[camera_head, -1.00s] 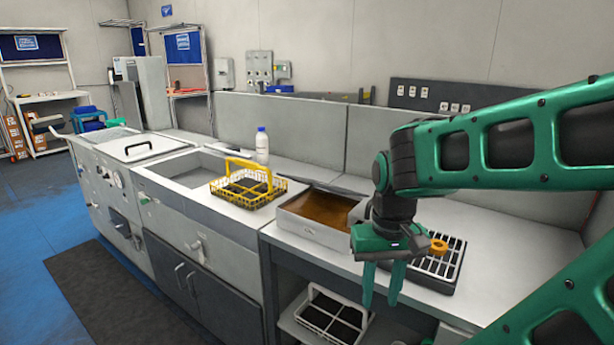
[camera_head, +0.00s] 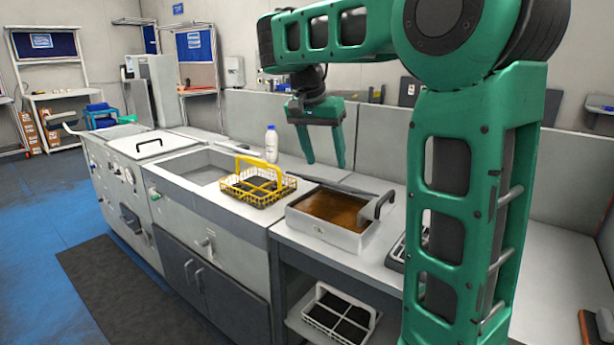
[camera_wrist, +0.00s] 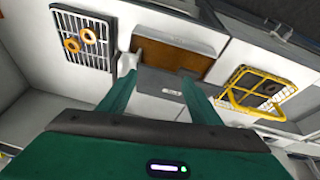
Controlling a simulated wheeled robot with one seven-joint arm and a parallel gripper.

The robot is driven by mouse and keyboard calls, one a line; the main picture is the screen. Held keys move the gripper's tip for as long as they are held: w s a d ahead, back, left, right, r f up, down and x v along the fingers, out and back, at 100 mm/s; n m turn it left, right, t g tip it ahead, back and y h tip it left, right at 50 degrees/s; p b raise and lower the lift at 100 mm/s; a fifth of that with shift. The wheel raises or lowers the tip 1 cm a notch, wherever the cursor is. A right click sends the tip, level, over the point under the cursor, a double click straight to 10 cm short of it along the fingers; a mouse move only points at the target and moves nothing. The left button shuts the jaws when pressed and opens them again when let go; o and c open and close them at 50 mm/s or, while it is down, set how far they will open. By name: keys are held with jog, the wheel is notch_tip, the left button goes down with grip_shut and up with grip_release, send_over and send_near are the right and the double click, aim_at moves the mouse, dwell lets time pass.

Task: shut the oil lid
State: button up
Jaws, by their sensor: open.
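The oil box (camera_head: 318,234) is a light grey open-topped box on the counter, with brown oil (camera_head: 333,207) showing inside. A dark curved handle (camera_head: 380,203) stands at its right side. In the wrist view the oil (camera_wrist: 172,57) is uncovered, and a grey panel (camera_wrist: 160,85), seemingly the open lid, lies along its back side. Which part the dark handle joins is hard to tell. My gripper (camera_head: 325,163) points down above the back of the box, open and empty. In the wrist view its fingers (camera_wrist: 158,82) are apart, overlapping the grey panel's sides.
A yellow wire basket (camera_head: 258,186) and a white bottle (camera_head: 271,144) stand left of the box. A rack (camera_wrist: 82,42) with orange rings lies on its other side. A low partition (camera_head: 250,125) runs behind the counter. A white crate (camera_head: 340,315) sits below.

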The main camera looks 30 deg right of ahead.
jog(key=w+a+r+m, duration=0.1)
jog(key=w+a+r, duration=0.1)
jog(key=w+a, duration=0.25)
jog(key=shift+t, duration=0.3)
jog(key=x, duration=0.7)
jog(key=d+x, duration=0.1)
jog(key=x, duration=0.2)
jog(key=shift+w+d, duration=0.2)
jog(key=shift+w, duration=0.15)
